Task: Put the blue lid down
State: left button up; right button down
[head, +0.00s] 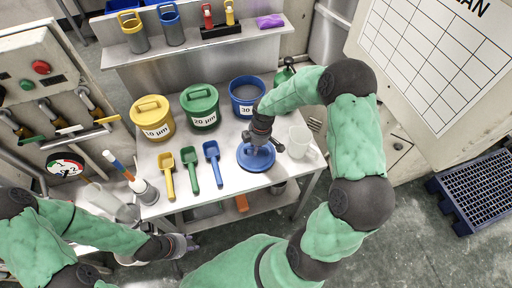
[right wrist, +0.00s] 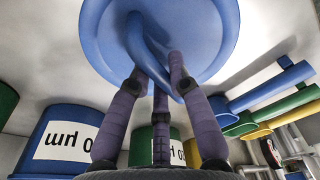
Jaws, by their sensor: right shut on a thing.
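The blue lid (head: 256,158) is round and lies level at the front right of the table, on the table top or just above it; I cannot tell which. My right gripper (head: 259,137) comes down on it from above and is shut on its handle. In the right wrist view the fingers (right wrist: 158,85) close around the handle of the blue lid (right wrist: 205,35). The blue 30 µm bucket (head: 246,97) stands open behind the lid. My left gripper (head: 182,244) is low at the table's front left, apart from the lid; its fingers are too small to read.
Lidded yellow (head: 152,119) and green (head: 201,108) buckets stand left of the blue one. Yellow, green and blue scoops (head: 212,161) lie left of the lid. A clear beaker (head: 299,142) stands close at its right. A brush holder (head: 147,192) is at the left edge.

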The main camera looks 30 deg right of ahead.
jog(key=shift+f, duration=0.15)
jog(key=c, duration=1.6)
grip_release()
jog(key=shift+f, duration=0.1)
jog(key=o, duration=0.4)
jog(key=shift+o, duration=0.2)
jog(key=shift+r, duration=0.3)
notch_tip(320, 180, up, 12)
jog(key=d+p, duration=0.1)
jog(key=p, duration=0.2)
jog(key=shift+s, duration=0.45)
jog(key=shift+f, duration=0.1)
